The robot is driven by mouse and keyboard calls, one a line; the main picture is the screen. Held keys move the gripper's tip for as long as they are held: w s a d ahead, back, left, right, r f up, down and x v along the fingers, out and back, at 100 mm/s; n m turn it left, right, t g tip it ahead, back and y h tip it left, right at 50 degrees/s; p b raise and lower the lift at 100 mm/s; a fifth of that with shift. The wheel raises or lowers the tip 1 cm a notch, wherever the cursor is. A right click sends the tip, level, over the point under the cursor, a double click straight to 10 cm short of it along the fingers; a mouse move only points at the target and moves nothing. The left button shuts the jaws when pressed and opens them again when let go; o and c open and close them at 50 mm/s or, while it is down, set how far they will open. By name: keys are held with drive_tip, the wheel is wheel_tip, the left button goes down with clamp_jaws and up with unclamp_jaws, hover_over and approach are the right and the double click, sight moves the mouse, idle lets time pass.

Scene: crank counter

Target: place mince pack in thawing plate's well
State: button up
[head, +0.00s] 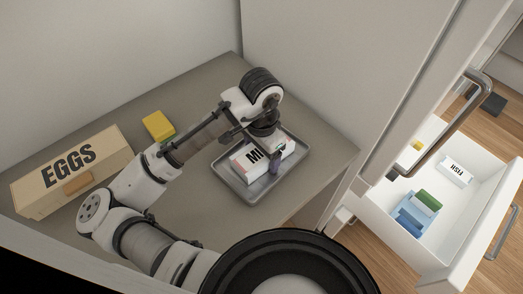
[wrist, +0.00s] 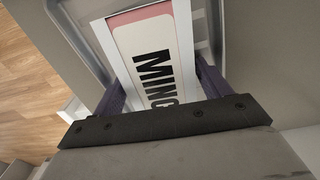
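The mince pack (head: 247,160), white with a pink end and black lettering, is over the well of the grey metal thawing plate (head: 252,195) on the counter. In the wrist view the pack (wrist: 152,55) lies between my two dark fingers, which appear to meet its long sides. My gripper (head: 275,158) is shut on the pack. The plate's raised rim (wrist: 75,38) shows around the pack in the wrist view. I cannot tell whether the pack's underside touches the well floor. My gripper hides part of the pack's right end.
An EGGS box (head: 72,172) stands at the counter's left, and a yellow-topped item (head: 158,125) lies behind my arm. At right an open white drawer holds a FISH pack (head: 455,170) and a blue and green item (head: 418,211). A tall panel (head: 305,75) stands behind the plate.

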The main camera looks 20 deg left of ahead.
drive_tip(key=shift+o, duration=0.7)
drive_tip(key=shift+r, duration=0.1)
drive_tip(key=shift+r, duration=0.2)
wheel_tip(320, 180, up, 12)
drive_tip(key=shift+b, duration=0.35)
